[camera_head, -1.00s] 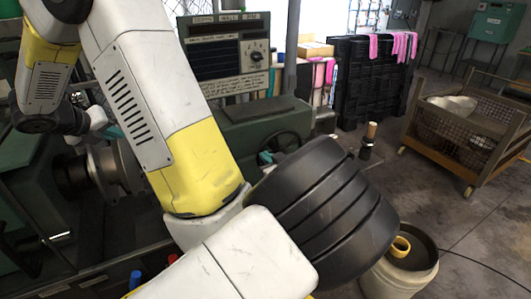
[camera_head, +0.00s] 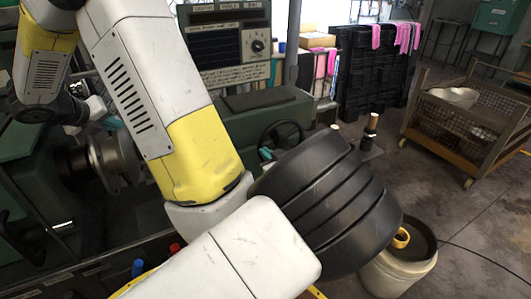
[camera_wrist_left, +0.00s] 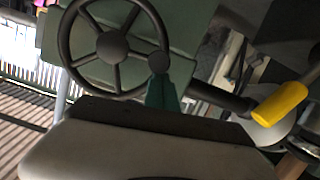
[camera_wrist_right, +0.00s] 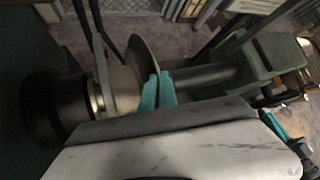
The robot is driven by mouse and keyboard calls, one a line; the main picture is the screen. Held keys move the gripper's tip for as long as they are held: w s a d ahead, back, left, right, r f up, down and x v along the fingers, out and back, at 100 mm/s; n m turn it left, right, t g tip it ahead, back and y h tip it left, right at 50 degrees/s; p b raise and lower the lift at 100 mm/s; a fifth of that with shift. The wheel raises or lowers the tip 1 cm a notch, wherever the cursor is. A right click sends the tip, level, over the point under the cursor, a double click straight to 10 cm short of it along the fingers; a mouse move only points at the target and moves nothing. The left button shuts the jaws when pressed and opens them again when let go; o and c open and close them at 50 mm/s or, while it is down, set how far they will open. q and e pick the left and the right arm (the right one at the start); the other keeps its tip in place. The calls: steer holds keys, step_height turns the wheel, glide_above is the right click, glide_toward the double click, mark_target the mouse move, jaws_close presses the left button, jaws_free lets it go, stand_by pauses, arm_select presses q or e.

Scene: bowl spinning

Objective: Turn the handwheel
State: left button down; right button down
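The dark, spoked handwheel (camera_head: 283,138) is on the green machine in the head view. The left wrist view shows it closely (camera_wrist_left: 112,45), with a round knob (camera_wrist_left: 158,62) at its lower right rim. The teal fingertips of my left gripper (camera_wrist_left: 161,82) are close together at this knob; I cannot tell whether they clamp it. In the head view my left gripper (camera_head: 265,153) is mostly hidden behind my arm. My right gripper (camera_wrist_right: 158,88) has its teal fingers close together beside a metal disc (camera_wrist_right: 143,60) on the spindle; whether they touch it is unclear.
A pale bucket (camera_head: 400,272) with a yellow ring stands at the lower right. A wooden mesh cart (camera_head: 465,125) stands beyond it. The green control panel (camera_head: 228,45) rises behind the handwheel. Floor between bucket and cart is clear.

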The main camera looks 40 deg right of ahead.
arm_select(q)
steer(key=c, duration=2.1)
jaws_free()
steer(key=v, duration=0.7)
steer(key=shift+s, duration=0.1)
steer(key=o, duration=0.3)
steer(key=shift+f, duration=0.15)
steer(key=o, duration=0.4)
steer(key=shift+s+f, duration=0.2)
steer(key=shift+f, duration=0.1)
steer(key=shift+o, duration=1)
steer(key=s+f+t, duration=0.2)
steer(key=shift+s+f, duration=0.3)
steer(key=shift+f, duration=0.05)
steer(key=shift+t, duration=0.5)
steer(key=x, duration=0.7)
steer(key=d+x, duration=0.1)
steer(key=x, duration=0.3)
steer(key=shift+s+f, duration=0.15)
steer(key=shift+s, duration=0.05)
jaws_close()
